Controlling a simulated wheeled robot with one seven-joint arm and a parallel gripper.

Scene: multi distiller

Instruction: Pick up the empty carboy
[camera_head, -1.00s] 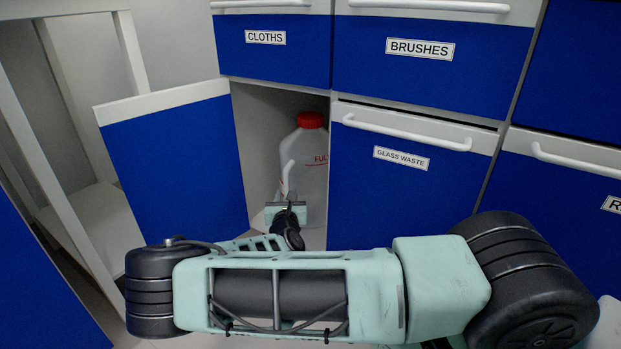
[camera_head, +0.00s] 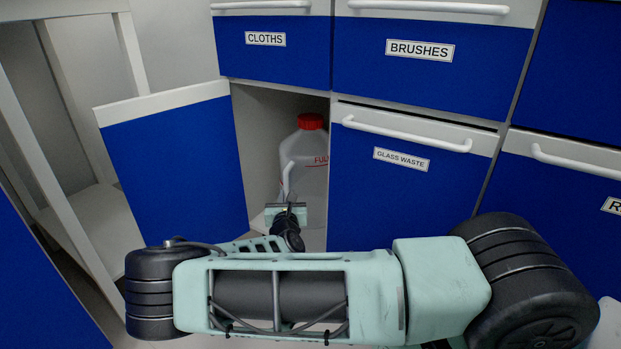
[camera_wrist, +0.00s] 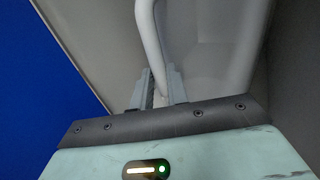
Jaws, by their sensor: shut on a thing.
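The carboy (camera_head: 309,172) is a translucent grey-white jug with a red cap and red lettering that starts "FUL". It stands upright inside the open cabinet, its right side hidden behind the cabinet front. Its pale handle (camera_head: 287,173) faces me on its left side. My gripper (camera_head: 289,206) is at the lower end of the handle, in the cabinet opening. In the wrist view the handle (camera_wrist: 150,45) runs down between the two fingers of my gripper (camera_wrist: 158,88), which are shut on it.
The open blue cabinet door (camera_head: 175,165) stands to the left of the opening. The "GLASS WASTE" front (camera_head: 405,200) closes off the right side. "CLOTHS" (camera_head: 270,55) and "BRUSHES" (camera_head: 440,70) drawers are above. A pale frame (camera_head: 60,120) stands at the far left.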

